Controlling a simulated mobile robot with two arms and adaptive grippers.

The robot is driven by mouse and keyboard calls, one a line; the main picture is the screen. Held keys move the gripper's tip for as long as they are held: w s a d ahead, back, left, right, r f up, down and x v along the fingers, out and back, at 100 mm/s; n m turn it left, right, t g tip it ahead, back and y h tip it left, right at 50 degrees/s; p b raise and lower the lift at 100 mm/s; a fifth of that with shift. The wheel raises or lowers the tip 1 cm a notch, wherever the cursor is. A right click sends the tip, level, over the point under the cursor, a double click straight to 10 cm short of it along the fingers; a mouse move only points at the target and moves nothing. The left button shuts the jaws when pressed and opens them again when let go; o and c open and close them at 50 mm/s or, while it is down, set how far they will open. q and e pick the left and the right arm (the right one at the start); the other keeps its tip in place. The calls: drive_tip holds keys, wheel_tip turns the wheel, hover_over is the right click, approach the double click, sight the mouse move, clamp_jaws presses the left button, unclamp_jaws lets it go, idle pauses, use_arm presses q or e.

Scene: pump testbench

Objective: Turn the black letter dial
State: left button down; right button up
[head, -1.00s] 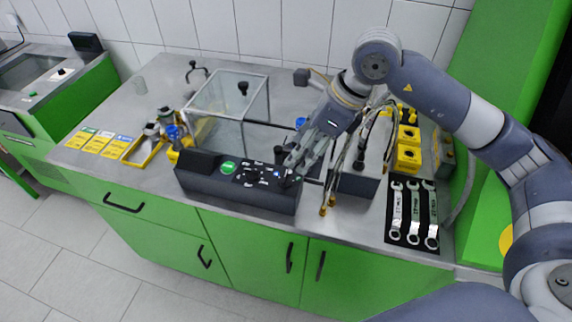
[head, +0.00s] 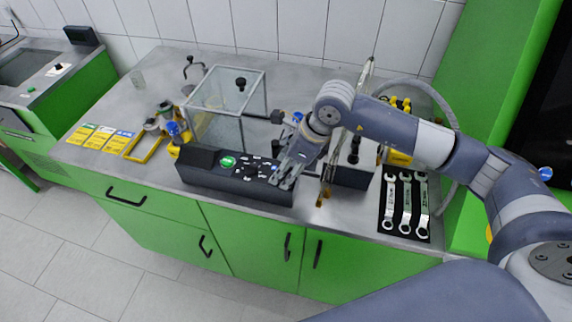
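The black control panel (head: 205,177) lies along the front of the steel bench. The black letter dial (head: 250,171) sits on its top, ringed by small white labels, and is small and hard to make out. My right gripper (head: 280,182) is above the right end of the panel, pointing down and to the left. Its fingertips are apart, with nothing seen between them, and they are to the right of the dial. The gripper hides part of the panel's right end. My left gripper is out of view.
A clear box (head: 222,128) stands behind the panel. Hanging hoses with brass ends (head: 323,198) are just right of my gripper. Several wrenches (head: 405,205) lie on a black mat further right. A green button (head: 228,161) sits left of the dial.

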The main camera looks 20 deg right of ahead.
drive_tip(key=c, duration=1.1)
drive_tip(key=shift+o, duration=0.2)
drive_tip(key=shift+w+f+n+b, duration=0.15)
drive_tip(key=shift+n+b, duration=0.15)
drive_tip(key=shift+b, duration=0.35)
drive_tip(key=n+g+b, duration=0.1)
drive_tip(key=n+b, duration=0.1)
drive_tip(key=b, duration=0.1)
drive_tip(key=n+g+b, duration=0.1)
drive_tip(key=n+b, duration=0.1)
drive_tip(key=b, duration=0.1)
drive_tip(key=n+b, duration=0.2)
drive_tip(key=b, duration=0.2)
drive_tip(key=shift+w+n+g+y, duration=0.25)
drive_tip(key=shift+n+g+y, duration=0.15)
drive_tip(key=shift+n+g+b, duration=0.5)
drive_tip(key=shift+n+b, duration=0.6)
drive_tip(key=shift+n, duration=0.2)
drive_tip(key=shift+w, duration=0.1)
drive_tip(key=shift+r, duration=0.2)
